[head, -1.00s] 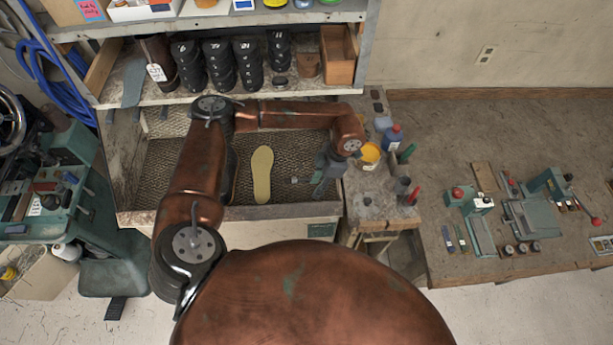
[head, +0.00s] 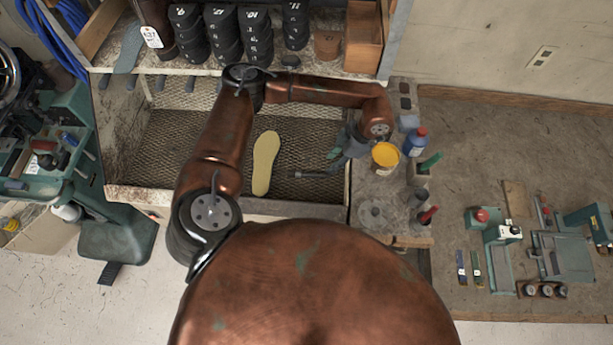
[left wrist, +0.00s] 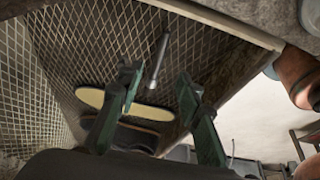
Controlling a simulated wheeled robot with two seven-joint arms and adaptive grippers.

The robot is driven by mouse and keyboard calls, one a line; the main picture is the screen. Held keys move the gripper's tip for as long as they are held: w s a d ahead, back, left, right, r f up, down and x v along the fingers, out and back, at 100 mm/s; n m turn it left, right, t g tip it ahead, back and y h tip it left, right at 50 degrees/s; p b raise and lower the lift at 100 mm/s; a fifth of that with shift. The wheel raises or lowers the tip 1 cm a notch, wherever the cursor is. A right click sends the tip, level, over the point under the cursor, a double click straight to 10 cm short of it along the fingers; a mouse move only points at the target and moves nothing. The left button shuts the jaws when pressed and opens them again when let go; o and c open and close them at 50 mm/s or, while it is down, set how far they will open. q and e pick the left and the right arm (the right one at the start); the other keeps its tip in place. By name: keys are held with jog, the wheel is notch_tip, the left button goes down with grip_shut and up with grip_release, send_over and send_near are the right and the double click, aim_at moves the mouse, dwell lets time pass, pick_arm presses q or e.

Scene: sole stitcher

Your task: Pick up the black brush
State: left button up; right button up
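A thin dark tool (head: 308,174) with a small grey end lies on the mesh floor of the bin in the head view. It also shows in the left wrist view (left wrist: 158,62) as a slim rod beyond the fingers. I cannot tell for sure whether it is the black brush. My left gripper (head: 335,153) hangs over the right part of the bin, close to the tool. Its green fingers (left wrist: 160,88) are apart with nothing between them. The tool appears apart from the fingers. My right gripper is in neither view.
A cream insole (head: 266,163) lies left of the tool. An open yellow tin (head: 385,155) and a blue bottle (head: 415,141) stand on the ledge right of the gripper. Black shoe forms line the shelf (head: 215,73) above. Bin walls surround the gripper.

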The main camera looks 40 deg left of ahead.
aim_at(319, 175)
pick_arm(q)
jog(key=shift+f+b, duration=0.35)
jog(key=shift+f, duration=0.7)
jog(key=shift+s+a+f, duration=0.1)
jog(key=shift+f, duration=0.15)
jog(key=shift+s+a+f, duration=0.2)
jog(key=shift+a+f, duration=0.05)
jog(key=shift+f, duration=0.4)
jog(key=x, duration=0.1)
jog(key=p+x, duration=0.1)
jog(key=x, duration=0.1)
jog(key=p+x, duration=0.1)
jog(key=shift+s+a+f, duration=0.25)
jog(key=shift+a, duration=0.15)
jog(key=shift+a+f, duration=0.15)
jog(key=shift+f, duration=0.3)
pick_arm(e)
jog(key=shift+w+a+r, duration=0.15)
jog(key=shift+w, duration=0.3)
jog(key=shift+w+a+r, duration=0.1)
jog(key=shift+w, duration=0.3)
pick_arm(q)
jog(key=shift+c, duration=0.5)
